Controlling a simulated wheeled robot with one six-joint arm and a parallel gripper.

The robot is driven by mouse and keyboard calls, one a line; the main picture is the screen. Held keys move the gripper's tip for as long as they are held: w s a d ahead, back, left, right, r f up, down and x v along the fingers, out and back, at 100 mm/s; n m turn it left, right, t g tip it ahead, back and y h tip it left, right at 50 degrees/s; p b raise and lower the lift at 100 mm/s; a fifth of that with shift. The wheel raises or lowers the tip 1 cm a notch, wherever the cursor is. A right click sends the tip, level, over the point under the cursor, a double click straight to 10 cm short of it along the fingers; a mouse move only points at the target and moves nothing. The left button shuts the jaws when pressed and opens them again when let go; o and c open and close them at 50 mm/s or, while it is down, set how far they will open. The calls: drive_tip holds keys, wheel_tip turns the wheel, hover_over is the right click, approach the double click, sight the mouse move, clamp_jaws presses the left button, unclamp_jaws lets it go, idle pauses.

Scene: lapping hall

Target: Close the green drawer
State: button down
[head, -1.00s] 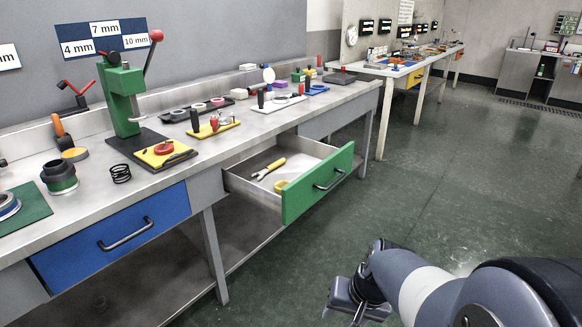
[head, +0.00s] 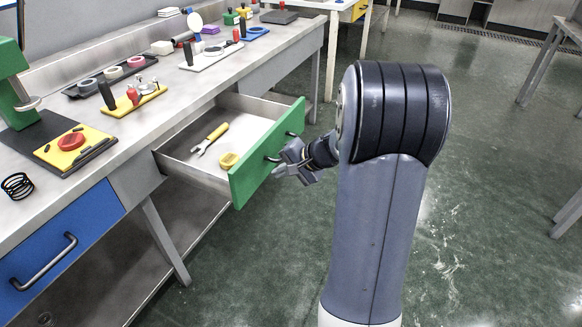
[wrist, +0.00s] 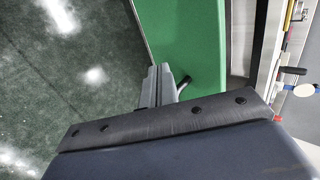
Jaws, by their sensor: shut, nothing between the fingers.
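The green drawer (head: 262,158) stands pulled out from the workbench, its green front facing my arm. Its dark bar handle (head: 285,149) is partly hidden behind my gripper in the head view. My gripper (head: 281,172) is shut and empty, close in front of the drawer front near the handle. In the wrist view the shut fingers (wrist: 158,82) point at the green front (wrist: 190,45), with part of the handle (wrist: 184,84) just right of them. I cannot tell whether they touch the front.
Inside the drawer lie a yellow-handled tool (head: 211,138) and a yellow ring (head: 229,160). A closed blue drawer (head: 60,250) is at the left. The workbench top (head: 150,130) carries several tools and trays. Open green floor (head: 480,150) lies to the right.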

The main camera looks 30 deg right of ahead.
sight(254, 174)
drive_tip(key=w+a, duration=0.1)
drive_tip(key=w+a+f, duration=0.1)
drive_tip(key=w, duration=0.1)
drive_tip(key=w+a+f, duration=0.1)
drive_tip(key=shift+w+a, duration=0.2)
drive_tip(key=shift+a, duration=0.1)
drive_tip(key=shift+w+a, duration=0.1)
drive_tip(key=shift+w, duration=0.1)
